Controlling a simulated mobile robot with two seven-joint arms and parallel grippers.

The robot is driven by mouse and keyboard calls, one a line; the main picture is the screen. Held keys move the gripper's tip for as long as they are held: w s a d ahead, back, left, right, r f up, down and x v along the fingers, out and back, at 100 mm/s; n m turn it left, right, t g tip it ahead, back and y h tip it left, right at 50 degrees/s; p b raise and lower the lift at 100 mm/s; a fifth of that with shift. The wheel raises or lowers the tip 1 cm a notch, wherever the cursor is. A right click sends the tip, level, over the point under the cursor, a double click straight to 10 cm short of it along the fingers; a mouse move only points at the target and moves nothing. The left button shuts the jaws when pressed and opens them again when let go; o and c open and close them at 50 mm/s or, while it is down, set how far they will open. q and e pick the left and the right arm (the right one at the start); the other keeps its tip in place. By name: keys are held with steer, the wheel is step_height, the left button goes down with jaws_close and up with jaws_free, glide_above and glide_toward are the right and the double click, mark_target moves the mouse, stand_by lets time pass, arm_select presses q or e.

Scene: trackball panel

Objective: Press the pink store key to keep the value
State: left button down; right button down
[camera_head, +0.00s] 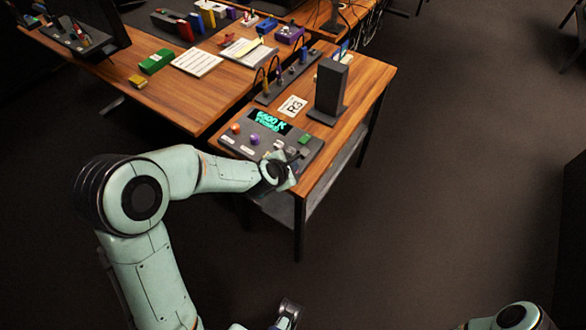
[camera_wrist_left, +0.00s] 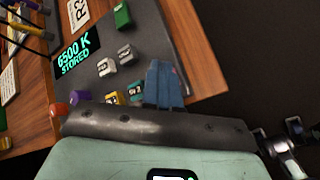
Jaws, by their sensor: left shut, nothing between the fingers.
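The dark grey control panel (camera_head: 240,143) lies on the near end of the wooden desk. Its display (camera_wrist_left: 76,55) reads "6500 K STORED". My left gripper (camera_head: 291,177) is at the panel's near right edge. Its blue fingers (camera_wrist_left: 164,84) are shut together, with nothing between them. They cover part of the panel's lower right in the left wrist view, beside a row of small keys. Part of what may be my right gripper (camera_head: 288,314) shows at the bottom edge.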

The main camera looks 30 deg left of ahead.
stand_by(0.3)
arm_select(q)
steer(key=shift+r+p, duration=0.8)
steer(key=shift+r, duration=0.05)
step_height(320, 180, up, 5)
steer(key=p, duration=0.4)
steer(key=shift+s, duration=0.1)
stand_by(0.7)
